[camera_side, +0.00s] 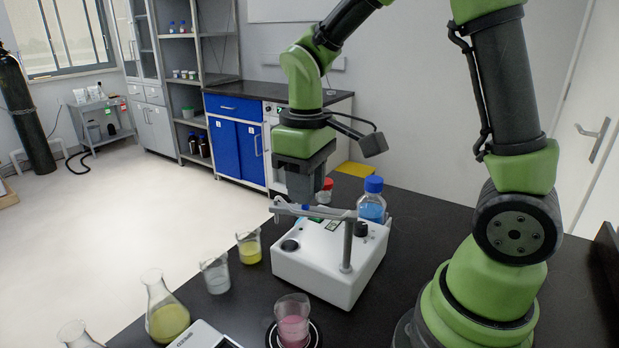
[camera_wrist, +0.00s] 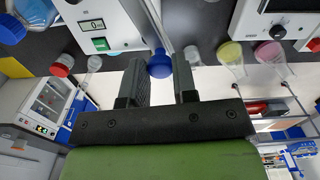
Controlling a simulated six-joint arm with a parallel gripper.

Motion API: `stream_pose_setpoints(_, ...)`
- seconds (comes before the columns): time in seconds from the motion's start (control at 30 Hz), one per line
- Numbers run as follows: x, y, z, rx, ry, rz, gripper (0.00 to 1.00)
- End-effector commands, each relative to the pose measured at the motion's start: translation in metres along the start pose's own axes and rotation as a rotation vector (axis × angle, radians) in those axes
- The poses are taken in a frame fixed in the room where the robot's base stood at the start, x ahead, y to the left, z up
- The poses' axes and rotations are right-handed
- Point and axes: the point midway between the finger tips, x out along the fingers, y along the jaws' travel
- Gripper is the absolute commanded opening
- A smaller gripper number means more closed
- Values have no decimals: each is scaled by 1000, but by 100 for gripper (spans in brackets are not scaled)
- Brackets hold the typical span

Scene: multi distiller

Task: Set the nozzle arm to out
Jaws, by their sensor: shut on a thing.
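The white dispenser box (camera_side: 330,262) stands on the black bench, with a grey post (camera_side: 348,250) at its front. The grey nozzle arm (camera_side: 315,212) runs from the post top toward the box's back left, under my gripper (camera_side: 310,198). In the wrist view, a blue knob (camera_wrist: 160,66) at the arm's end sits between the two fingers of my gripper (camera_wrist: 162,78), which is shut on it. The grey bar (camera_wrist: 158,22) extends away from the knob. The finger contact is partly hidden in the side view.
A blue-capped bottle (camera_side: 371,203) and a red-capped bottle (camera_side: 325,190) stand behind the box. A clear beaker (camera_side: 214,274), a yellow beaker (camera_side: 249,247) and a flask (camera_side: 165,308) stand to its left. A pink beaker (camera_side: 292,322) stands in front.

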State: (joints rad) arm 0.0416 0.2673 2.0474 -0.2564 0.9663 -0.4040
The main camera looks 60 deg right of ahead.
Motion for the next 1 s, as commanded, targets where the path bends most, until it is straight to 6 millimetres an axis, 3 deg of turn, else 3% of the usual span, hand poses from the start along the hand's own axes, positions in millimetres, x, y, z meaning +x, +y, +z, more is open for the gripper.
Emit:
stream_pose_setpoints(0.6, -1, -33, 20, -585, 4, 2, 0)
stream_pose_setpoints(1.0, -1, -42, 35, -860, 5, 2, 0)
